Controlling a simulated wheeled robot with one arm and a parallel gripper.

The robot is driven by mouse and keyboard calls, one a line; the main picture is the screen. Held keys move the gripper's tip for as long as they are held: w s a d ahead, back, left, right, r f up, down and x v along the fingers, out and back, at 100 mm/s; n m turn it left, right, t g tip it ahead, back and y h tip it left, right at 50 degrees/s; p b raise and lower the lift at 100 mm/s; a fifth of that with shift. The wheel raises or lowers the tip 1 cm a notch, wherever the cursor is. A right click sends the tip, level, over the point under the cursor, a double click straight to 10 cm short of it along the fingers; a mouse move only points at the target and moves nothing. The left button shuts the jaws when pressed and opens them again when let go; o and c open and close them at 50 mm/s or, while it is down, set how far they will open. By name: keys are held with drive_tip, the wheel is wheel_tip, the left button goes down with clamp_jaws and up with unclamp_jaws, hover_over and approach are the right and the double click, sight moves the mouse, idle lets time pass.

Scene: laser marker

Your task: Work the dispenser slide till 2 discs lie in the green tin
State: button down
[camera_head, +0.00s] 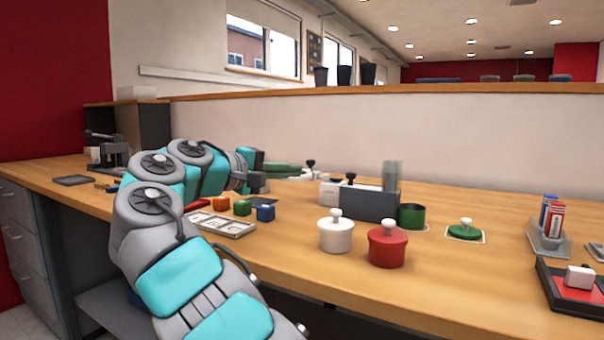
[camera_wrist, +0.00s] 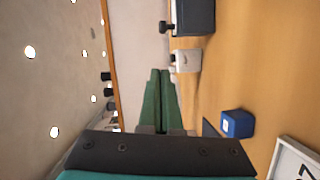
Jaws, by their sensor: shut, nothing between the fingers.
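The dispenser (camera_head: 370,204) is a dark grey block with a clear upright tube (camera_head: 391,175) at its right end. A pale slide part (camera_head: 328,192) juts from its left side, with small black knobs near it. In the wrist view the dispenser body (camera_wrist: 193,17) and the pale part (camera_wrist: 187,60) show at the top. The green tin (camera_head: 411,215) stands open against the dispenser's right end; I cannot see what lies in it. My gripper (camera_head: 300,168) has its green fingers shut and empty, left of the dispenser and above the counter; the wrist view shows them together (camera_wrist: 160,72).
A white lidded pot (camera_head: 336,234) and a red lidded pot (camera_head: 387,246) stand in front of the dispenser. A green lid (camera_head: 465,231) lies right of the tin. Coloured cubes, including a blue one (camera_head: 266,213), and a pale tray (camera_head: 228,226) lie below my arm.

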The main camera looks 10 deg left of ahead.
drive_tip(key=w+d+f+b, duration=0.1)
drive_tip(key=w+d+b, duration=0.2)
drive_tip(key=w+d, duration=0.3)
drive_tip(key=shift+w+d+f, duration=0.3)
drive_tip(key=shift+d+f, duration=0.05)
drive_tip(key=shift+d, duration=0.95)
